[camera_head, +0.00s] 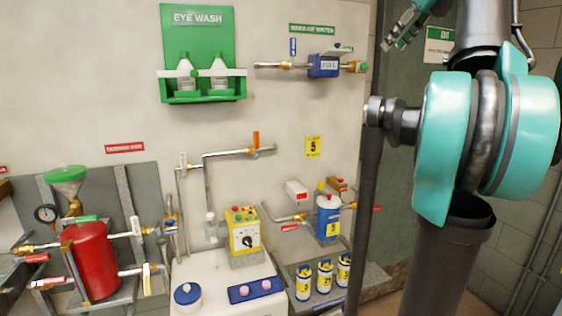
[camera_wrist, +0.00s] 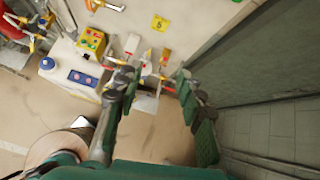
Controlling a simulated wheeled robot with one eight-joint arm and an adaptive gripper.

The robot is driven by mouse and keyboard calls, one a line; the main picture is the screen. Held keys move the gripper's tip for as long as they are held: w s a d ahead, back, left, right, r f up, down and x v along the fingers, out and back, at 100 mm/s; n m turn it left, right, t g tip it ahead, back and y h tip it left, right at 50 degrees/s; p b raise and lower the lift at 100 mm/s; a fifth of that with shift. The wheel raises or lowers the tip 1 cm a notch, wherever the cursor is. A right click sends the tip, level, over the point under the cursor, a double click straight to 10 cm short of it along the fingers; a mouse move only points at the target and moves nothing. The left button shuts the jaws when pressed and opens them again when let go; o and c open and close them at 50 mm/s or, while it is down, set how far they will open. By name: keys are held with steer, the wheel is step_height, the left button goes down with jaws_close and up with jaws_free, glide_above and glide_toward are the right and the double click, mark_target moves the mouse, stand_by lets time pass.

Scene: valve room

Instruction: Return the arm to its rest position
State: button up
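My gripper (camera_head: 398,36) shows in the top right of the head view, raised in front of the wall and cut off by the upper edge. My teal and dark arm fills the right side of that view. In the wrist view my gripper (camera_wrist: 154,76) has its two fingers spread well apart. The gripper is apart from the wall fittings in both views.
A green eye wash station (camera_head: 200,90) and a blue meter (camera_head: 324,66) hang on the wall. Below are a red tank (camera_head: 92,262), a yellow control box (camera_head: 243,238) and a blue canister (camera_head: 327,219). Bare floor (camera_wrist: 60,110) shows in the wrist view.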

steer(key=w+a+f+n+g+h, duration=0.1)
steer(key=w+a+f+n+g, duration=0.15)
steer(key=f+n, duration=1.1)
steer(key=w+a+f+n+g, duration=0.1)
steer(key=a+f+n, duration=0.25)
steer(key=f, duration=2.15)
steer(key=s+a+f+n+h, duration=0.1)
steer(key=s+a+f+n, duration=0.1)
steer(key=s+f+n, duration=0.4)
steer(key=s+a+f+n+g+h, duration=0.1)
steer(key=s+a+f+n, duration=0.2)
steer(key=s+f+n, duration=0.4)
steer(key=s+f, duration=0.4)
steer(key=f, duration=0.5)
steer(key=s+f, duration=0.4)
steer(key=f, duration=0.4)
steer(key=shift+f, duration=0.35)
steer(key=shift+o, duration=0.4)
